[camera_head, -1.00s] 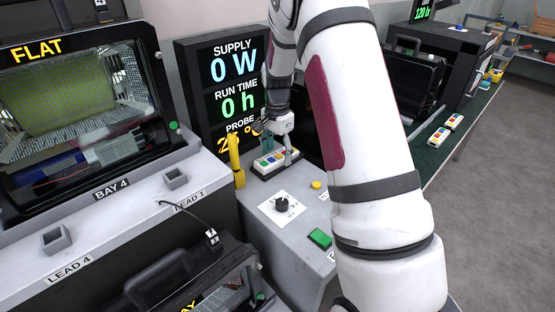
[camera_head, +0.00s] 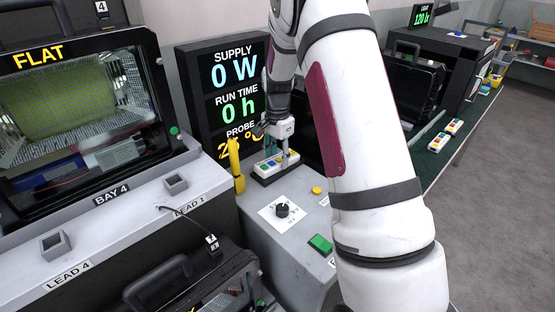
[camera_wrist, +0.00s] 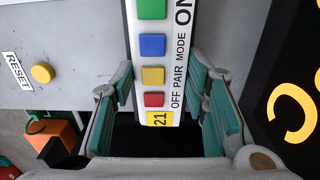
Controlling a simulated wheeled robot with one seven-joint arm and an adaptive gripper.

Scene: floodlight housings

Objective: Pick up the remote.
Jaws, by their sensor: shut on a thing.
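The remote (camera_wrist: 153,74) is a white bar with green, blue, yellow and red buttons, the words OFF PAIR MODE ON and a yellow 21 label. In the wrist view it lies between the teal-padded fingers of my gripper (camera_wrist: 166,108), which is shut on it near its labelled end. In the head view the remote (camera_head: 276,161) is at its black holder on the grey bench, and my gripper (camera_head: 278,140) reaches down onto it from above. Part of the remote is hidden behind the fingers.
A yellow probe (camera_head: 235,165) stands just left of the remote. The display panel (camera_head: 235,100) rises behind it. A black knob (camera_head: 282,209), a yellow button (camera_head: 316,190) and a green button (camera_head: 320,243) sit on the bench in front. More remotes (camera_head: 439,139) lie on the right-hand table.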

